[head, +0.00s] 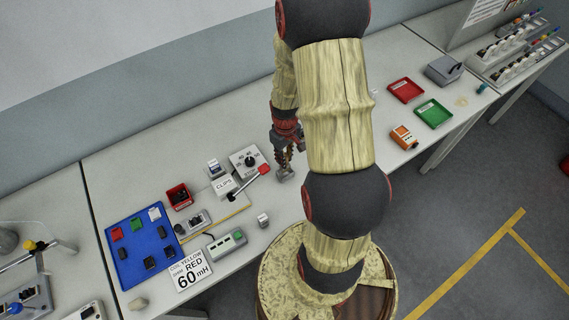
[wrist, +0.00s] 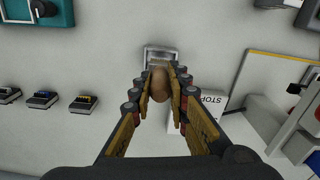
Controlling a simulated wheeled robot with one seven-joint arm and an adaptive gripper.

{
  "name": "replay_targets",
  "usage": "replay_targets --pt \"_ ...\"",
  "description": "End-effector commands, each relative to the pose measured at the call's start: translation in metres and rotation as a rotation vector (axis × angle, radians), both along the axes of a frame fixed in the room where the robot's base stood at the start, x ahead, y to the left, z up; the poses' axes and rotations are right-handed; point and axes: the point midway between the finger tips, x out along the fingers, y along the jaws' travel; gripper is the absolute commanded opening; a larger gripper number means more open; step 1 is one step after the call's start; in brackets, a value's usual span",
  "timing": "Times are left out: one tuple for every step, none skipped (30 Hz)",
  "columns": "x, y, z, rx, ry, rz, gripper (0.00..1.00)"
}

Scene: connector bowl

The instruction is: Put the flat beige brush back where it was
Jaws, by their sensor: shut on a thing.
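My gripper (wrist: 158,92) is shut on a brown-beige rounded thing, which I take to be the flat beige brush (wrist: 159,84); only one end of it shows between the fingers. Just beyond the fingertips is a grey, pale-rimmed rectangular piece (wrist: 160,53); I cannot tell whether it is part of the brush or lies on the table. In the head view my gripper (head: 286,163) points down over the white table, right of the black-knobbed box, with a small grey piece (head: 285,175) at its tips. The brush's former place cannot be made out.
A blue tray (head: 133,270) holds several small parts. A white block marked STOP (wrist: 211,103) is close to the fingers. Several small dark devices (wrist: 42,99) line the left.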

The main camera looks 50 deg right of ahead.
Motion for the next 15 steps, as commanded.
replay_targets --pt "0.000 0.000 -0.004 0.001 0.001 0.000 0.00" --pt "-0.001 0.000 -0.006 0.001 0.002 0.000 0.00" --pt "-0.001 0.001 -0.011 0.002 0.003 0.000 0.00" --pt "-0.001 0.001 -0.015 0.002 0.003 0.000 0.00" --pt "-0.001 0.000 -0.019 0.001 0.002 0.000 0.00" --pt "-0.001 0.000 -0.025 0.002 0.003 0.000 0.00" --pt "-0.001 0.000 -0.029 0.002 0.003 0.000 0.00" --pt "0.000 0.000 -0.033 0.001 0.002 0.000 0.00" --pt "0.000 0.000 -0.036 0.001 0.001 0.000 0.00" --pt "0.000 0.000 -0.037 0.000 0.001 0.000 0.00" --pt "0.000 0.000 -0.037 0.000 0.000 0.000 0.00" --pt "0.000 0.000 -0.037 0.000 0.000 0.000 0.00" --pt "0.000 0.000 -0.037 0.000 0.000 0.000 0.00" --pt "0.000 0.000 -0.037 0.000 0.000 0.000 0.00" --pt "0.000 0.000 -0.037 0.000 0.000 0.000 0.00"
